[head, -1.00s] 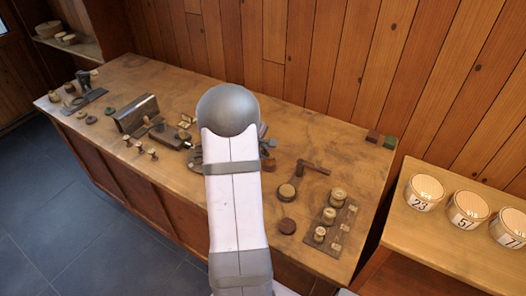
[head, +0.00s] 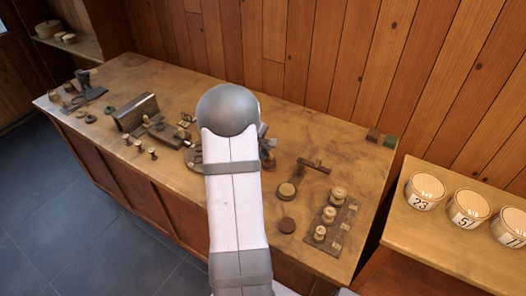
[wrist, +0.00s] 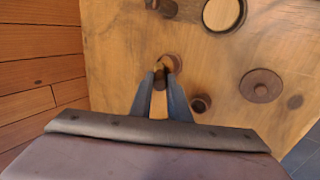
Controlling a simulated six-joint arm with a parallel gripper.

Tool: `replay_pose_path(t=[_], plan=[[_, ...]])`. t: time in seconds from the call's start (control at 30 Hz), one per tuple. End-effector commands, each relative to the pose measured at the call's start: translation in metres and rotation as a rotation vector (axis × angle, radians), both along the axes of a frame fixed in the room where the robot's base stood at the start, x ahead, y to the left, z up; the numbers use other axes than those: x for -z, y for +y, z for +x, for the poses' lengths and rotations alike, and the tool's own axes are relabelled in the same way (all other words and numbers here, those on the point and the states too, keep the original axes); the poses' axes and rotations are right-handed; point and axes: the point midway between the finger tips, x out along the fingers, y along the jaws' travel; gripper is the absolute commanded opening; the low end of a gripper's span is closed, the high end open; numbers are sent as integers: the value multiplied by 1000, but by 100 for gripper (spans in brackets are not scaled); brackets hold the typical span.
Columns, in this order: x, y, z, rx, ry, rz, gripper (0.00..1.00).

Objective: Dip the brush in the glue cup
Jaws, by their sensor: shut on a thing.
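In the wrist view my gripper (wrist: 160,76) is shut on the brush (wrist: 159,104). The brush's pale wooden part shows between the fingers, with a dark part beyond it. The dark end overlaps a small round reddish-brown cup (wrist: 174,62), likely the glue cup; I cannot tell whether the tip is inside it or above it. A second small dark round piece (wrist: 201,103) stands to the right of the fingers. In the head view my arm hides the gripper and the brush; a reddish-brown round thing (head: 268,162) shows just right of the arm.
The wooden bench (head: 352,150) carries a board with pale spools (head: 338,215), a dark disc (head: 287,225), a round pale-topped piece (head: 287,190) and a T-shaped tool (head: 314,166). Numbered tubs (head: 425,191) stand on a shelf at right. The plank wall rises behind.

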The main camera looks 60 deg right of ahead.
Motion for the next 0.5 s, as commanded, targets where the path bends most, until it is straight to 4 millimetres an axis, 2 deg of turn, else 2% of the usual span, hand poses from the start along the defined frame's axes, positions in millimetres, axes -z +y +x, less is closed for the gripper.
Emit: replay_pose_path(t=[0.5], plan=[[5, 0, 0, 0, 0, 0, 0]])
